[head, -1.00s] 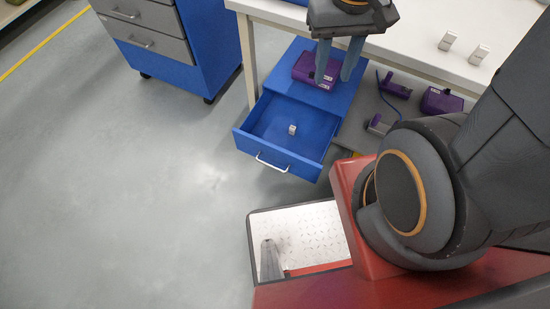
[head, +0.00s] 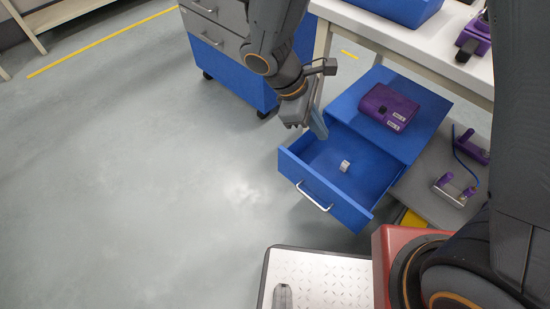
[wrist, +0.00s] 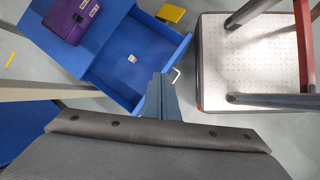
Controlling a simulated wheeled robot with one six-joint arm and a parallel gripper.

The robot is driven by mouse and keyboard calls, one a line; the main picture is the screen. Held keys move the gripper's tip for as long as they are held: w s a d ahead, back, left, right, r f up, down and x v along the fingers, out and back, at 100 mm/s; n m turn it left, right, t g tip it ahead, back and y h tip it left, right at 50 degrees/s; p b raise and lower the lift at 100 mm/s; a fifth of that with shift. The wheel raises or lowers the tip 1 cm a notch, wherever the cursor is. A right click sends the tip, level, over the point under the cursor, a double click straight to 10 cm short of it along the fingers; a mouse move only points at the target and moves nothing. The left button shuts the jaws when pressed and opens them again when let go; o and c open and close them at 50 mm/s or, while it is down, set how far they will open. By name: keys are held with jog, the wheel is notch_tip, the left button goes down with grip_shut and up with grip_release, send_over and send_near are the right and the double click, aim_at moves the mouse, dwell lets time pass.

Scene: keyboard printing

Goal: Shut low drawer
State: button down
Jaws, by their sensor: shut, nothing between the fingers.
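The low blue drawer (head: 300,181) is pulled out from its blue cabinet (head: 427,106) under the table. It has a silver bar handle (head: 314,196) on its front and a small white block (head: 345,166) inside. My gripper (head: 318,130) is above the drawer's far left side in the head view, with its fingers pointing down and together, empty. In the wrist view the shut blue-grey fingers (wrist: 160,95) reach toward the drawer's front corner, close to the handle (wrist: 176,75). I cannot tell if they touch the drawer.
A purple device (head: 388,107) lies on the cabinet top. More purple parts (head: 455,188) lie on a grey shelf to the right. A white table (head: 410,45) stands over the cabinet, and a blue and grey drawer unit (head: 230,65) stands behind my arm. The floor at left is clear.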

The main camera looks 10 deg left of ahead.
jog(key=a+f+n+t+b, duration=0.8)
jog(key=a+f+n, duration=0.5)
jog(key=a+f, duration=0.65)
jog(key=g+b, duration=0.1)
jog(key=b, duration=0.4)
send_near(280, 151)
jog(key=x, duration=0.5)
jog(key=shift+s+f, duration=0.15)
jog(key=shift+f, duration=0.1)
jog(key=shift+w+d, duration=0.2)
jog(key=shift+w, duration=0.1)
